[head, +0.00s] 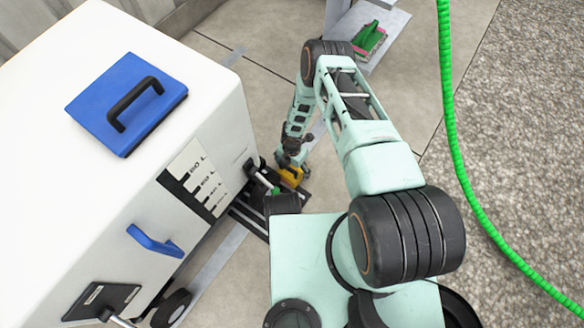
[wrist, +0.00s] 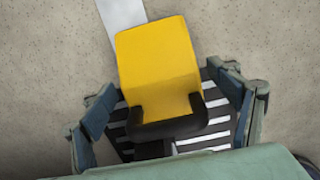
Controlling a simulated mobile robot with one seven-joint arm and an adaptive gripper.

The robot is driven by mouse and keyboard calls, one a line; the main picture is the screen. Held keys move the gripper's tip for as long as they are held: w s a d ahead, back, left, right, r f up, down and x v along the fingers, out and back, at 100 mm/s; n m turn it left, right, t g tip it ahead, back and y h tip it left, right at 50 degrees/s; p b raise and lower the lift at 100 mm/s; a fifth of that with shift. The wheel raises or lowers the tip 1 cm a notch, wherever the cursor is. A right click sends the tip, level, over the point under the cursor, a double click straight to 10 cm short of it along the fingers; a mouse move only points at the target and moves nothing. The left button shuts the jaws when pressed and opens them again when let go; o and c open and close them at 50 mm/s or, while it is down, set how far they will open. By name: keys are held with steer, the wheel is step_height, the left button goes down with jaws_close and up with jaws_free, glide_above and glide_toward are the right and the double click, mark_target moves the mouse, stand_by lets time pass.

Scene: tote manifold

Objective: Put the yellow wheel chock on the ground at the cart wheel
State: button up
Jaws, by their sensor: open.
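The yellow wheel chock (wrist: 158,62) lies between the two spread fingers of my gripper (wrist: 165,85) in the wrist view. A black handle-like part (wrist: 168,128) is at its near side. There is a gap between the chock and the finger on each side. In the head view the chock (head: 291,175) shows small, just below my gripper (head: 290,160), beside the white cart (head: 215,95). A dark cart wheel (head: 172,308) shows at the bottom left of the head view. I cannot tell the chock's exact height above the floor.
A black-and-white striped grate or mat (head: 250,215) lies by the cart, near the chock. A green hose (head: 452,130) runs down the right side. A grey stand with a green and pink item (head: 370,42) is at the back. Open concrete floor (head: 400,100) lies between.

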steer(key=shift+r, duration=0.1)
step_height(320, 180, up, 12)
steer(key=p, duration=0.5)
